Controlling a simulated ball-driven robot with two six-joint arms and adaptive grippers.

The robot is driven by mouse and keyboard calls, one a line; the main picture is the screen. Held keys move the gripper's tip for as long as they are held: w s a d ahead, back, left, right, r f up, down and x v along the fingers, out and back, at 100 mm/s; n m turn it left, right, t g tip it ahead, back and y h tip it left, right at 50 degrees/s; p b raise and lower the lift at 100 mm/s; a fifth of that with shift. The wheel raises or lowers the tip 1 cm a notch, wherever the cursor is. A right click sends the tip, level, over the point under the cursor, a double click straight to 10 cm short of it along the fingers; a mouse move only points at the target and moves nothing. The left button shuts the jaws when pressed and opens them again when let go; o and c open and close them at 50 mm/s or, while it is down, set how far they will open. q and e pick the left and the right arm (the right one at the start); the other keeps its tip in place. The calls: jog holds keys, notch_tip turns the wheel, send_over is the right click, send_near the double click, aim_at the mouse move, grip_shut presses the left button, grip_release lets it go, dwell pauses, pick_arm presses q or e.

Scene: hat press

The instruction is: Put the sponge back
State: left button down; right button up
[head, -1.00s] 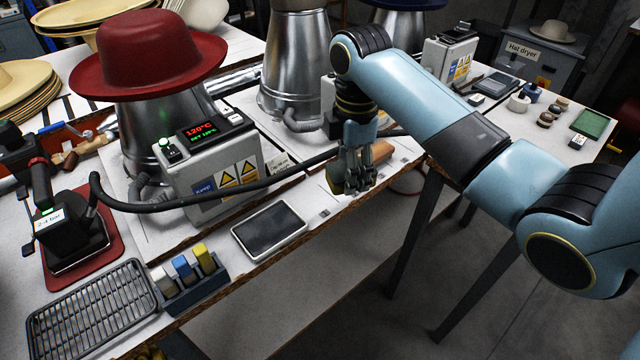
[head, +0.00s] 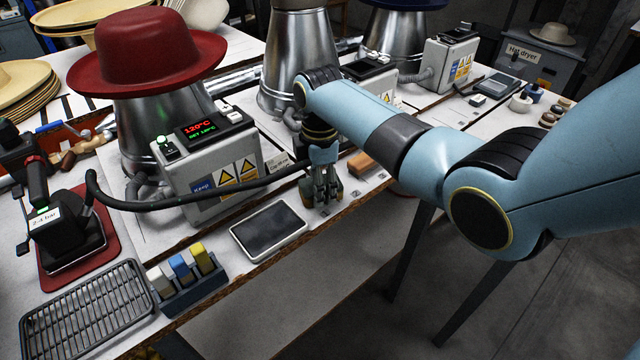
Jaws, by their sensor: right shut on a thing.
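My right gripper (head: 323,192) is shut on a small dark yellowish block, which I take to be the sponge (head: 307,194). The fingers cover most of it. I cannot tell whether the sponge touches the bench top. My left gripper is not in view.
A black hose (head: 225,197) runs just behind the gripper. A brown block (head: 364,164) lies to its right. A holder with white, blue and yellow pieces (head: 192,288), a wire rack (head: 88,310) and a steam iron (head: 68,228) on a red mat stand at left.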

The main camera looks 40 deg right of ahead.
jog(key=shift+f, duration=0.15)
jog(key=o, duration=1)
notch_tip(320, 180, up, 12)
jog(key=shift+r+p, duration=0.2)
jog(key=shift+p, duration=0.3)
jog(key=shift+f, duration=0.1)
